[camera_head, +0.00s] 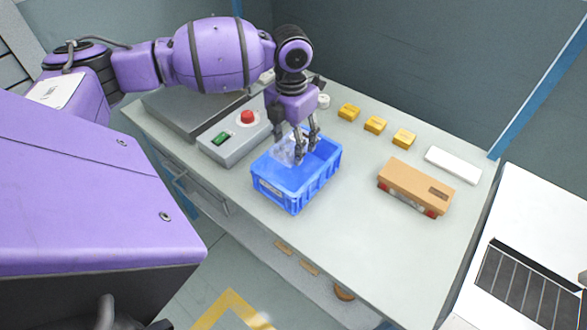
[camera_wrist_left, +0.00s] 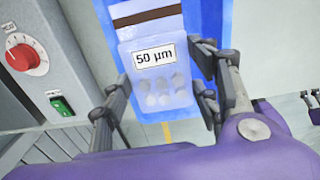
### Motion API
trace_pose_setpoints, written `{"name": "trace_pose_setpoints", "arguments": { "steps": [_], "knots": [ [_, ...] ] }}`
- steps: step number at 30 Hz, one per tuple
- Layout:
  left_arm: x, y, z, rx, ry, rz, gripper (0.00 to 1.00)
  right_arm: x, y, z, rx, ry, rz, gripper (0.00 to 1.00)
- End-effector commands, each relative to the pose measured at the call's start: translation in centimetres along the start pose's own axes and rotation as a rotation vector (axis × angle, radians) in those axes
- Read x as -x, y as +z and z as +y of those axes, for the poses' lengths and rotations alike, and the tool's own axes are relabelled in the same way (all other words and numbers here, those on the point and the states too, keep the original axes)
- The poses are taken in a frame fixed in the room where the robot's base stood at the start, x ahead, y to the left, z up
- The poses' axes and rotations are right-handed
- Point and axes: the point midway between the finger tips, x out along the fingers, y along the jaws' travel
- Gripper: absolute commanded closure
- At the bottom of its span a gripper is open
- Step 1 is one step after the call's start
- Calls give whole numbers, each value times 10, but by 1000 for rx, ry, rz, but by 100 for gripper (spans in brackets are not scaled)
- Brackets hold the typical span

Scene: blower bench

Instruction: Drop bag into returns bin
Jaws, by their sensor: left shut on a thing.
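A blue open-top bin (camera_head: 318,175) stands on the bench. My left gripper (camera_head: 304,148) points down at the bin's opening and is shut on a clear bag (camera_head: 286,150). In the left wrist view the bag (camera_wrist_left: 160,85) carries a "50 µm" label and shows several round pale shapes inside. The fingers of my left gripper (camera_wrist_left: 160,92) are on either side of it there, with blue bin surface behind. I cannot tell how far the bag is below the bin's rim.
A grey control box with a red knob (camera_head: 247,117) and green switch (camera_head: 221,139) stands left of the bin. Several yellow blocks (camera_head: 375,124), a brown box (camera_head: 416,184) and a white flat block (camera_head: 453,165) lie to the right. The bench front is clear.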

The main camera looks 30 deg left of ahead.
Motion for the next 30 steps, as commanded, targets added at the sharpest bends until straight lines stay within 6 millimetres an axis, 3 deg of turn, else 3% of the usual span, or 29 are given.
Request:
{"name": "trace_pose_setpoints", "arguments": {
  "steps": [3,12,13,17,30],
  "knots": [
    [-12,0,1,1,1,3,72,-3,8,6,0,11,-5,60],
    [-11,1,0,0,1,-4,72,-4,1,3,-6,9,8,60],
    [-11,1,0,0,1,-4,40,-4,0,3,-6,8,8,60],
    [-11,1,0,0,1,-4,23,-5,0,2,-6,7,8,60],
    [-4,1,0,0,1,-5,22,-5,1,2,3,3,4,60]
  ]
}}
